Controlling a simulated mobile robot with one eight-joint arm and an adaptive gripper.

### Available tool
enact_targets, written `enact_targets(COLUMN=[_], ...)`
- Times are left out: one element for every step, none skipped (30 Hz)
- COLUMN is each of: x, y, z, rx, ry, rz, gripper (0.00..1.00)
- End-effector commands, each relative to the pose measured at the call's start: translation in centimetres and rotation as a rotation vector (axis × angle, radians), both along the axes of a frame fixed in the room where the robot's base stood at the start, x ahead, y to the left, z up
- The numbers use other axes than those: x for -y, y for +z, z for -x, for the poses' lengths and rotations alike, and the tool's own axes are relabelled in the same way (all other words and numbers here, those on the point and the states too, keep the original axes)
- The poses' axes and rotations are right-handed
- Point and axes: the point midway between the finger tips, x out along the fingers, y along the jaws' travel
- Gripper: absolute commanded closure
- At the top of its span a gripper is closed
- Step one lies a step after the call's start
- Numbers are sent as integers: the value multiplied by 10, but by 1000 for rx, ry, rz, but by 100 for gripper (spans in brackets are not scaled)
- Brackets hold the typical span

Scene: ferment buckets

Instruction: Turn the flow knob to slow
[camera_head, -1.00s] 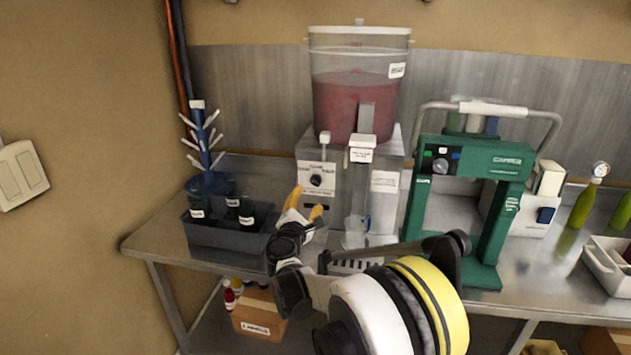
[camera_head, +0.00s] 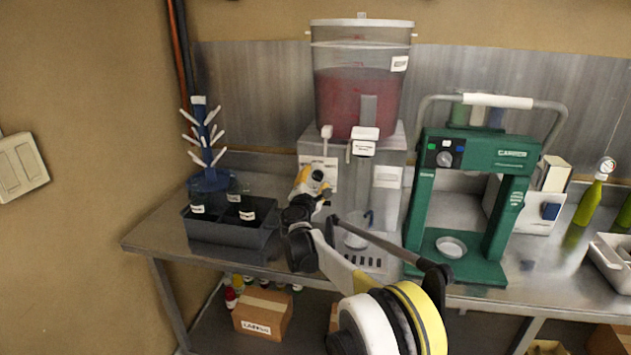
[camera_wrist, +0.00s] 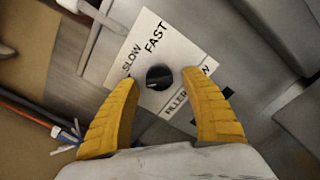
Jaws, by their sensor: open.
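The flow knob (camera_wrist: 159,77) is a round black dial on a white label plate (camera_wrist: 146,48) printed SLOW, FAST and FILLER. In the wrist view the knob lies between and just beyond the two yellow fingertips of my gripper (camera_wrist: 165,79). My gripper is open and no finger visibly touches the knob. A pale mark shows on the knob's left side. In the head view the knob (camera_head: 318,175) sits on the front of the grey filler machine (camera_head: 387,205), with my gripper (camera_head: 312,181) right at it, partly covering the plate.
A clear tank of red liquid (camera_head: 355,100) stands on the filler. A green capper (camera_head: 425,200) is close on the right. A dark bottle crate (camera_head: 215,230) and a blue drying tree (camera_head: 205,150) stand left on the steel bench (camera_head: 150,236).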

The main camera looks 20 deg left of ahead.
Motion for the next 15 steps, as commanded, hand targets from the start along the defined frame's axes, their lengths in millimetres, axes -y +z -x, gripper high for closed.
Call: enact_targets(x=[0, 0, 0, 0, 0, 0, 0, 0, 0, 0, 0, 0, 0, 0, 0], y=[0, 0, 0, 0, 0, 0, 0, 0, 0, 0, 0, 0, 0, 0, 0], z=[0, 0, 0, 0, 0, 0, 0, 0, 0, 0, 0, 0, 0, 0, 0], rx=[0, 0, 0, 0, 0, 0, 0, 0, 0, 0, 0, 0, 0, 0, -1], ry=[0, 0, 0, 0, 0, 0, 0, 0, 0, 0, 0, 0, 0, 0, 0], rz=[0, 0, 0, 0, 0, 0, 0, 0, 0, 0, 0, 0, 0, -1, -3], gripper=[46, 46, 56, 65, 75, 87, 96, 99, 99, 99, 99, 99, 99, 99, 99])
